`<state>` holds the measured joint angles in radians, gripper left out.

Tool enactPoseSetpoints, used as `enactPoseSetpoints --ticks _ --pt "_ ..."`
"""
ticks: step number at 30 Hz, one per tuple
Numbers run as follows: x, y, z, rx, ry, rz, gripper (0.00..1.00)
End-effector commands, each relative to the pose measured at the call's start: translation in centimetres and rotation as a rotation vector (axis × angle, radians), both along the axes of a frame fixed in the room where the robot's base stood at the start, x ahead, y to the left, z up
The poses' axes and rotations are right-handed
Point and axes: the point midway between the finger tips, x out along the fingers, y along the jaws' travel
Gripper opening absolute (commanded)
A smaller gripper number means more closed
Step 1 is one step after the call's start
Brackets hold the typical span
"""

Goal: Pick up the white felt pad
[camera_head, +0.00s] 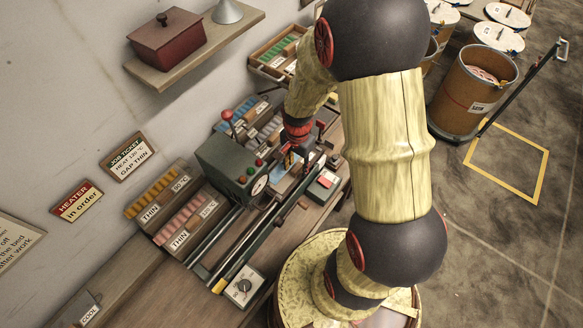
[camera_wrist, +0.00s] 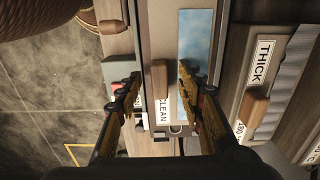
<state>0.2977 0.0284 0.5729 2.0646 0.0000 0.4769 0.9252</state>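My gripper (camera_wrist: 158,82) is open in the wrist view, with one finger on each side of a small tan block (camera_wrist: 159,76). The block lies lengthwise on a grey strip, above a white CLEAN label (camera_wrist: 163,111). Nothing is visibly gripped, and I cannot tell whether the fingers touch the block. I make out no plainly white pad; I cannot tell whether the tan block is the back of the felt pad. In the head view my gripper (camera_head: 291,157) is low over the bench machine, and my arm hides part of that area.
A pale blue plate (camera_wrist: 195,60) lies right of the block. A wooden rack labelled THICK (camera_wrist: 262,62) stands farther right. In the head view, a green machine box (camera_head: 228,165) and a red-button box (camera_head: 323,186) stand close to my gripper. A drum (camera_head: 470,105) stands on the floor.

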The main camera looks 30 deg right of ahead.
Motion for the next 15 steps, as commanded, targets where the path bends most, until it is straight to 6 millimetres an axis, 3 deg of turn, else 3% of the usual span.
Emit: enactPoseSetpoints --ticks 9,15 --pt "0.04 0.0 -0.54 -0.001 -0.001 0.001 0.38" --pt "0.04 0.0 -0.53 -0.001 -0.001 0.001 0.27"
